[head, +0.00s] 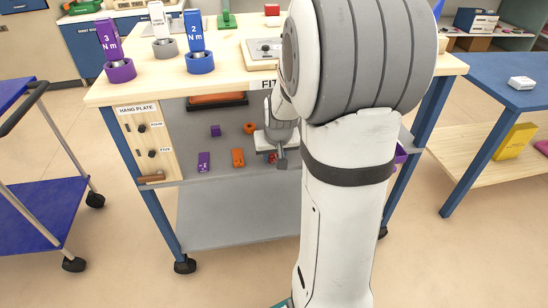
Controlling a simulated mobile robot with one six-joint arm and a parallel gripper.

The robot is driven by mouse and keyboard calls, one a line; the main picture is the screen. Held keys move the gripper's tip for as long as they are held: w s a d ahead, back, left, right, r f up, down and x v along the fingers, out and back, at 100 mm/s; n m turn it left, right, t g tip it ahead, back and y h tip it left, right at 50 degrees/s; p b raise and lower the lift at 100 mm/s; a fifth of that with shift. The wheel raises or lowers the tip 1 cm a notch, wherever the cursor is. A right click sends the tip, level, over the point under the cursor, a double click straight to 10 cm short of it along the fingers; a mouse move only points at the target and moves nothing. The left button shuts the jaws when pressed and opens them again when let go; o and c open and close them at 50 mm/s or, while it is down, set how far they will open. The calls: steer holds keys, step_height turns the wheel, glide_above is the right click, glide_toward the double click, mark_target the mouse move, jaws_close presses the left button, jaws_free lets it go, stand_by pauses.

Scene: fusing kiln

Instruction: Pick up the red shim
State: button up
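My gripper (281,160) hangs in front of the lower shelf of the wooden-topped bench, mostly hidden by my own arm; whether its fingers are open or shut does not show clearly. A small red piece (271,157) with some blue by it shows just left of the fingers, partly covered, on or just above the shelf; it may be the red shim. I cannot tell whether the gripper touches it. On the same shelf, to the left, lie an orange piece (237,157) and a purple piece (204,161).
The bench top (225,83) overhangs the shelf (215,178). A purple block (215,130) and an orange round piece (249,128) are farther back. A hang plate (148,150) stands at the left end. Blue cart (35,215) left, blue table (505,85) right.

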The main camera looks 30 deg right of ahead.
steer(key=c, duration=0.5)
steer(key=shift+r, duration=0.1)
steer(key=shift+c, duration=0.2)
